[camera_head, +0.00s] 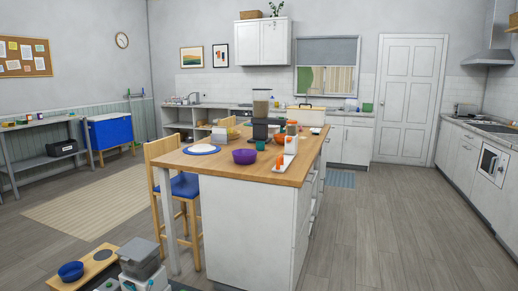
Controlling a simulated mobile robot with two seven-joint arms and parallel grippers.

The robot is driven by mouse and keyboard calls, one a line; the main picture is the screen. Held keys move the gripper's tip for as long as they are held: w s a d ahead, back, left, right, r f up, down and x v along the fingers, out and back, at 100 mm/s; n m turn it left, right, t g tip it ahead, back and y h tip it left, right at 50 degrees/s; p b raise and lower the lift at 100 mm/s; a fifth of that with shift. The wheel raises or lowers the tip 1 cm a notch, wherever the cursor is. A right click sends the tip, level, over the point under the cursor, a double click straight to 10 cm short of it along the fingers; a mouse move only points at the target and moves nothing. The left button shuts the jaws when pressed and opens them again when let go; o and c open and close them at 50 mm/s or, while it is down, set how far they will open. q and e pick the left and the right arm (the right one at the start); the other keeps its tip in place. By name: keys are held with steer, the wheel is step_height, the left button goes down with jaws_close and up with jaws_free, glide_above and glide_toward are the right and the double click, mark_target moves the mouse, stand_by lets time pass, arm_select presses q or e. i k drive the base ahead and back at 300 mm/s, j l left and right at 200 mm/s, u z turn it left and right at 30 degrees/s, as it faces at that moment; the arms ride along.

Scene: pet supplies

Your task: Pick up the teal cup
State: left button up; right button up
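A small teal cup (260,145) stands on the wooden top of the kitchen island (213,164). It is just behind and right of a purple bowl (244,156) and in front of the dark base of a tall dispenser (261,108). It is small in the view, so its details are hard to tell. Neither of my grippers is in view.
Orange items lie on a white tray (286,163) at the island's right edge. A chair with a blue seat (184,187) stands at the island's left side. Floor (400,230) to the right is clear.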

mark_target(260, 146)
steer(key=i+l+z, duration=0.65)
steer(key=i+z, duration=0.15)
steer(key=i+l+z, duration=0.15)
steer(key=i+z, duration=0.4)
steer(key=i, duration=1.05)
steer(key=i+u, duration=0.3)
steer(key=i, duration=0.2)
steer(key=i+l+u, duration=0.25)
steer(key=i, duration=0.2)
steer(key=i+l+u, duration=0.2)
steer(key=i+u, duration=0.15)
steer(key=i+l+u, duration=0.25)
steer(key=u, duration=0.15)
